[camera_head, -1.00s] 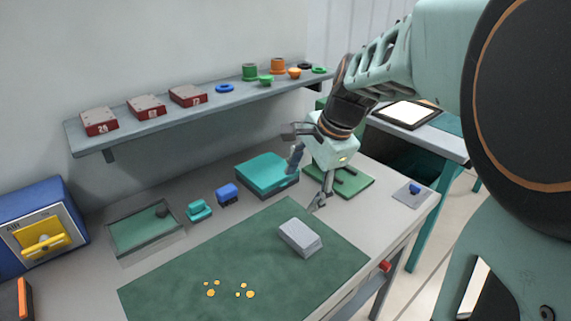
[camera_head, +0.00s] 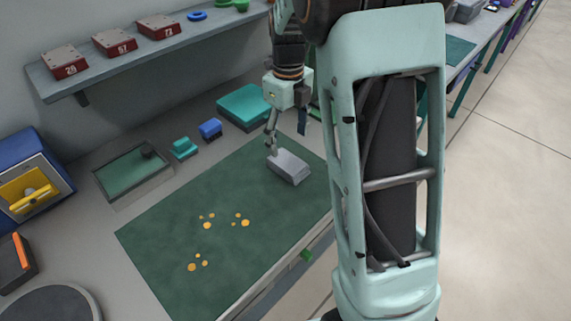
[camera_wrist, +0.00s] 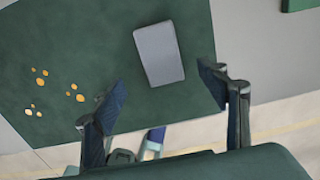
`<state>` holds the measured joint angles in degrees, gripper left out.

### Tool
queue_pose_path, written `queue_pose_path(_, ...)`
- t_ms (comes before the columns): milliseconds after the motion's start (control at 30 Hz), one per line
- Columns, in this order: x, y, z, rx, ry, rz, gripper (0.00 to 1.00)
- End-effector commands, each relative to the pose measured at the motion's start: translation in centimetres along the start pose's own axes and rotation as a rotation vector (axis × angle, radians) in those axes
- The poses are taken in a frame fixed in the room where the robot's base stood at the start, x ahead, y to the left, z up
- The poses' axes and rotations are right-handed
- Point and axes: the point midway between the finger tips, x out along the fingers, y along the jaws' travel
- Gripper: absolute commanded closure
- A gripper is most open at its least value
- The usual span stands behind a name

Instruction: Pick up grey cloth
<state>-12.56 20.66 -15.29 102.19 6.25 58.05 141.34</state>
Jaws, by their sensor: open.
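The grey cloth (camera_head: 288,168) looks like a flat, folded block and lies near the right end of the green mat (camera_head: 190,243). In the wrist view it is a grey rectangle (camera_wrist: 160,55) on the mat. My gripper (camera_head: 287,134) is open and empty above and just behind the cloth. In the wrist view its spread fingers (camera_wrist: 162,82) stand to either side of and below the cloth. I see no contact with the cloth.
Yellow-orange spots (camera_head: 208,225) mark the mat. A teal box (camera_head: 243,104), a blue block (camera_head: 210,129) and a teal block (camera_head: 185,148) stand behind it. A shelf with red boxes (camera_head: 114,43) runs along the wall.

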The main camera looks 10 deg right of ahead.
Motion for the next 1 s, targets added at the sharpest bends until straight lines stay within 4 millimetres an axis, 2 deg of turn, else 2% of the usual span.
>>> queue_pose_path(100,2.1,0.0,-0.1,-0.001,0.003,0.002,0.33)
queue_pose_path(367,4.3,0.0,-0.1,-0.002,0.001,0.001,0.33)
queue_pose_path(633,8.2,-0.1,-0.1,-0.003,0.001,0.001,0.33)
queue_pose_path(767,8.9,-0.1,-0.1,-0.003,-0.001,0.001,0.33)
queue_pose_path(967,8.9,-0.1,-0.1,-0.004,-0.001,0.0,0.33)
queue_pose_path(1000,8.9,-0.1,-0.1,-0.004,-0.001,0.0,0.37)
